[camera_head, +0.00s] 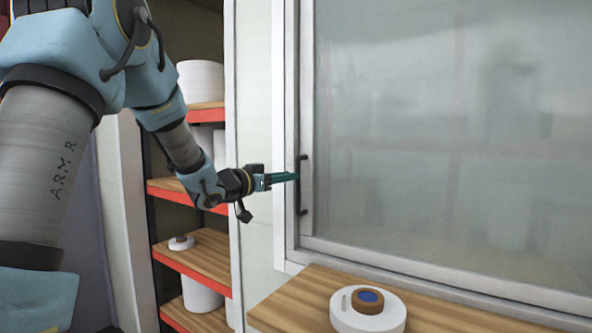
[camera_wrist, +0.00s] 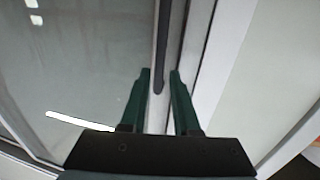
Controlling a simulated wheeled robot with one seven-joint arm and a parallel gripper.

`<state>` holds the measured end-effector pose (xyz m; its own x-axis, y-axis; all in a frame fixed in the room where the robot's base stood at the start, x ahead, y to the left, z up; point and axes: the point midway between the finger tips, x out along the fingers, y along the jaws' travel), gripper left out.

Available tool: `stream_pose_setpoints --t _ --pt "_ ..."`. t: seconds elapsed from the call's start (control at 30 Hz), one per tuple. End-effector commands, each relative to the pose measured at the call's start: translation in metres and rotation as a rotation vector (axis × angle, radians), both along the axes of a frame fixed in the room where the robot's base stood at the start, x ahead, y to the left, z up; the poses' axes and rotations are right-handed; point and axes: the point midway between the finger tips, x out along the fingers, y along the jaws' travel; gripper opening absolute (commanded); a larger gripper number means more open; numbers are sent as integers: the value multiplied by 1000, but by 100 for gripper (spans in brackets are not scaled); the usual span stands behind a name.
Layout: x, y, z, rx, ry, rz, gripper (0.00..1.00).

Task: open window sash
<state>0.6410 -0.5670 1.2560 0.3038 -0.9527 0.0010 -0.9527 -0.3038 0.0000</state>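The window sash (camera_head: 440,150) is a large hazy glass pane in a light frame. A dark vertical bar handle (camera_head: 303,210) is on the frame at its left edge. My gripper (camera_head: 297,177) reaches from the left, its green fingertips at the handle. In the wrist view the handle (camera_wrist: 172,45) comes down between the two green fingers of my gripper (camera_wrist: 160,72), its end near the fingertips. The fingers are apart, with gaps on both sides of the bar. I cannot tell whether either finger touches it.
A wooden ledge (camera_head: 440,318) lies below the window with a white round object (camera_head: 367,318) with a brown and blue top. At left stands a shelf unit with red-edged boards (camera_head: 195,262), white rolls (camera_head: 200,82) and a small white disc (camera_head: 181,243). A pale wall panel (camera_head: 256,130) is beside the window.

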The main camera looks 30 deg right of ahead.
Motion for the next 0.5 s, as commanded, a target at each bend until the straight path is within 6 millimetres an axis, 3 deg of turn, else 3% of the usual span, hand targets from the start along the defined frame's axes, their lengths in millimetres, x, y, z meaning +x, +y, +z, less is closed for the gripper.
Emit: stream_pose_setpoints --t 0.2,0.5 --pt "10 -32 2 1 1 -1 30" --pt "15 -44 -1 2 2 2 30"
